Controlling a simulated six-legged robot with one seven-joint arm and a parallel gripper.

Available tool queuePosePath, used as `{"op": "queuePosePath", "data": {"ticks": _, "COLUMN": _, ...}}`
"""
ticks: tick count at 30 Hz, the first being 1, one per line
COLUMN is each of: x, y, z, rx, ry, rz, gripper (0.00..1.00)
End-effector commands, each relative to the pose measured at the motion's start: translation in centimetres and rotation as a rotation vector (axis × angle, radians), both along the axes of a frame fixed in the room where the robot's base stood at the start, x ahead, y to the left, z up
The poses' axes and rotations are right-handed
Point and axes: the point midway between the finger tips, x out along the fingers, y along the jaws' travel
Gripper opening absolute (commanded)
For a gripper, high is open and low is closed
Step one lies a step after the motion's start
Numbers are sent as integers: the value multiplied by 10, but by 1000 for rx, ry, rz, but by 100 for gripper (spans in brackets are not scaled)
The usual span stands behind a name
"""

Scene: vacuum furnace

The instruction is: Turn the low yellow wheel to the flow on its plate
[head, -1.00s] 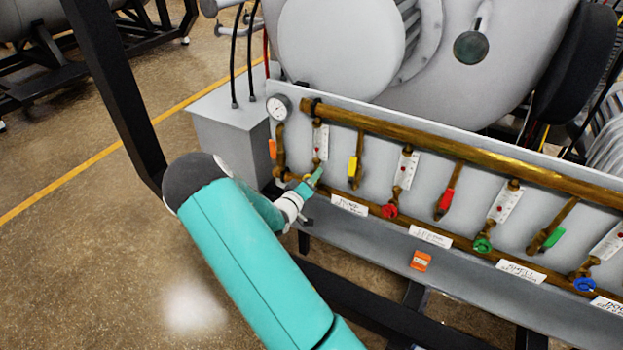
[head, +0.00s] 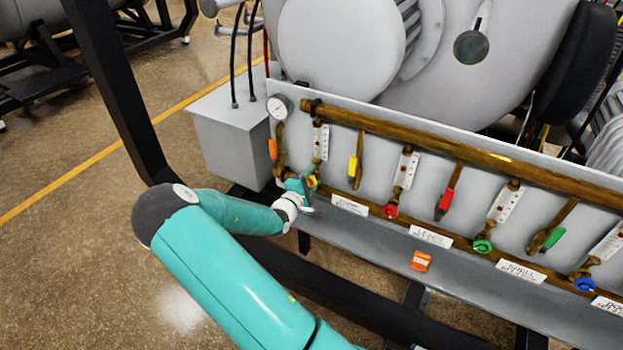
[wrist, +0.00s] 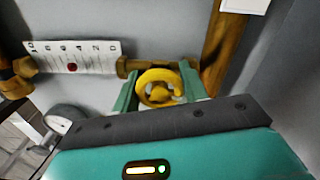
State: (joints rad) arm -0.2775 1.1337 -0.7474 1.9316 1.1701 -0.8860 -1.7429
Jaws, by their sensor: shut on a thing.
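The low yellow wheel (wrist: 160,88) sits between the two fingers of my gripper (wrist: 159,92) in the wrist view, with a finger at each side of its rim. My gripper is shut on it. In the head view the wheel (head: 312,181) shows as a small yellow patch beside my gripper (head: 303,184), which partly hides it. The wheel's flow tube (wrist: 75,61) has a numbered scale and a red float near the middle, around 5 to 6. The white plate (head: 349,205) stands right of the wheel; its writing is too small to read.
Red (head: 390,211), green (head: 482,245) and blue (head: 585,284) wheels follow to the right along the brass pipe. A yellow-handled lever (head: 353,166) hangs near the wheel. A round gauge (head: 279,107) is above left. An orange box (head: 421,261) lies on the shelf.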

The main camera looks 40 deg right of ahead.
Motion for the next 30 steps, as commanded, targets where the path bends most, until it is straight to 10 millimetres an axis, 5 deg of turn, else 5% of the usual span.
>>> {"op": "queuePosePath", "data": {"ticks": 12, "x": -1, "y": 0, "z": -1, "rx": -62, "ry": 179, "rz": -1, "gripper": 20}}
{"op": "queuePosePath", "data": {"ticks": 27, "x": -2, "y": 0, "z": -1, "rx": -69, "ry": 198, "rz": -2, "gripper": 20}}
{"op": "queuePosePath", "data": {"ticks": 28, "x": -2, "y": 0, "z": -1, "rx": -69, "ry": 198, "rz": -2, "gripper": 47}}
{"op": "queuePosePath", "data": {"ticks": 30, "x": -1, "y": 0, "z": -1, "rx": -69, "ry": 197, "rz": -1, "gripper": 61}}
